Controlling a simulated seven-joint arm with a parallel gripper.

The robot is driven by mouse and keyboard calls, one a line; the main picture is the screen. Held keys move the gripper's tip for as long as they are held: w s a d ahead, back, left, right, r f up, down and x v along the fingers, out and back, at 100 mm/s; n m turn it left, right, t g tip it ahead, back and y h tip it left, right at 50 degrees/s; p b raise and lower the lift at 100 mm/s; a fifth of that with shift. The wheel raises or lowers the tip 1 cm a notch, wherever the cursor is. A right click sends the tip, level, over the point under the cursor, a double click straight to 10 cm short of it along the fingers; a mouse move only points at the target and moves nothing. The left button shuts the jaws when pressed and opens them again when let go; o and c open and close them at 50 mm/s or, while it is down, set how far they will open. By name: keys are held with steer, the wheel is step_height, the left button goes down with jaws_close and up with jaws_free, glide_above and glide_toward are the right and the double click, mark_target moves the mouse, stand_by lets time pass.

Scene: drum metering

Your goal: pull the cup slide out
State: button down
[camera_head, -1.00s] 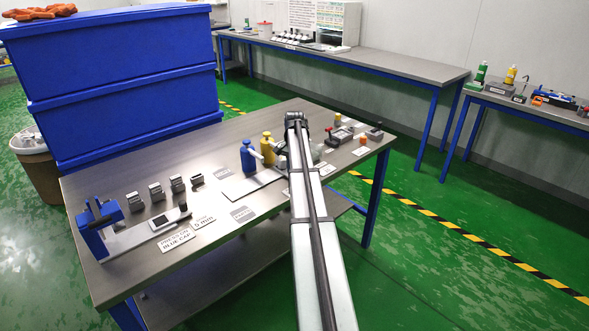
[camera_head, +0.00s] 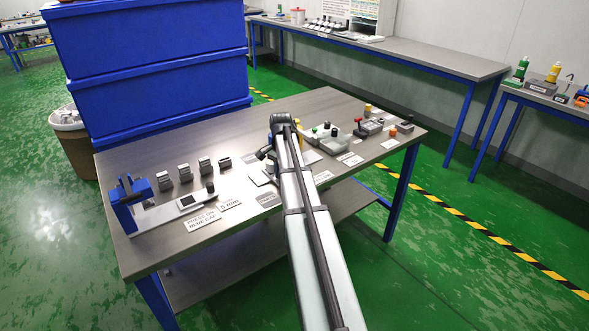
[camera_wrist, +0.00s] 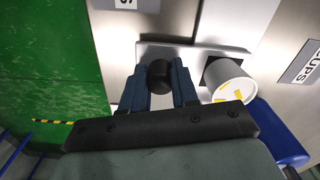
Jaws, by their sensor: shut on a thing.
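My gripper (camera_wrist: 160,88) is shut on a black round knob (camera_wrist: 160,74) in the wrist view, one blue finger on each side of it. The knob stands on a metal strip, which I take for the cup slide (camera_wrist: 190,56). A white cup (camera_wrist: 230,84) with yellow marks is beside the right finger, apart from the knob. In the head view my arm hides most of the gripper and the slide; only a dark part of the wrist shows by the arm's end.
A blue rounded thing (camera_wrist: 278,132) is right of the gripper. A plate reading CUPS (camera_wrist: 302,62) lies beyond the cup. A blue-capped fixture (camera_head: 130,204), several small grey blocks and label plates stand on the table's left. Small devices (camera_head: 368,127) stand at its right.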

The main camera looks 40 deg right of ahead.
steer(key=shift+a, duration=1.2)
steer(key=c, duration=0.9)
jaws_free()
steer(key=shift+o, duration=0.2)
steer(key=shift+r, duration=0.5)
step_height(320, 180, up, 13)
